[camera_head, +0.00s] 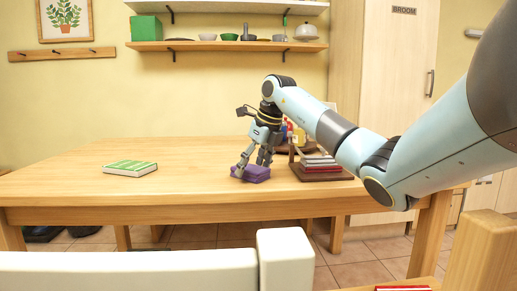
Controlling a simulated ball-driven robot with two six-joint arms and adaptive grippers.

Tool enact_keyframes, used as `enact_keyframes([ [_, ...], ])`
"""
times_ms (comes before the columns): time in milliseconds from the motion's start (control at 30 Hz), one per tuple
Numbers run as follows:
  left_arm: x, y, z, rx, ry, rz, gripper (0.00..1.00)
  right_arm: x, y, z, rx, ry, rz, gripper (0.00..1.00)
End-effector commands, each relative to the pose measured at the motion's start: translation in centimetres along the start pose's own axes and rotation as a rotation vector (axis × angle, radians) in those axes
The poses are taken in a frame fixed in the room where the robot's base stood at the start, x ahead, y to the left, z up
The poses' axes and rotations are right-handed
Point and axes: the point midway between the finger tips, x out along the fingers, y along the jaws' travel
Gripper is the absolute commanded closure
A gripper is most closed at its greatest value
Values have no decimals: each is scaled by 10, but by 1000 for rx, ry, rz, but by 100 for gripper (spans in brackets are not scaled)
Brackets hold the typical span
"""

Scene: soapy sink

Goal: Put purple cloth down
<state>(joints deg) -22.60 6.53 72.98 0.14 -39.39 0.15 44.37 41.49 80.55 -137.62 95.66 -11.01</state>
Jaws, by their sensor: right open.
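The purple cloth (256,173) is a small folded block lying on the wooden table, near the middle of its front part. My right gripper (253,168) points down right at the cloth, with its fingers open and their tips at the cloth's top and left side. Whether the fingertips touch the cloth is too small to tell. My right arm reaches in from the right. My left gripper is not in view.
A green book (130,168) lies on the left of the table (190,183). Colourful items sit behind the gripper. The table between book and cloth is clear.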

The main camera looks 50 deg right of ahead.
Motion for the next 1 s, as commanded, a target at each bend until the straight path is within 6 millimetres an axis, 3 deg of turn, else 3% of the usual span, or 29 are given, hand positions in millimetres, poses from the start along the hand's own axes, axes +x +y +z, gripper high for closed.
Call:
enact_keyframes([
  [33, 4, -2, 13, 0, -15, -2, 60, -11, -1, 1, 0, -2, -3, 21],
  [300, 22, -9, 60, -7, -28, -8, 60, -68, -1, 2, -2, -4, -5, 21],
  [500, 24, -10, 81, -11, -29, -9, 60, -102, -1, 1, -1, -3, -3, 21],
  [667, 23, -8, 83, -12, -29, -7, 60, -113, 0, 1, 0, -2, -1, 21],
  [1000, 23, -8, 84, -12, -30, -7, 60, -113, 0, 0, 0, -1, 0, 21],
])
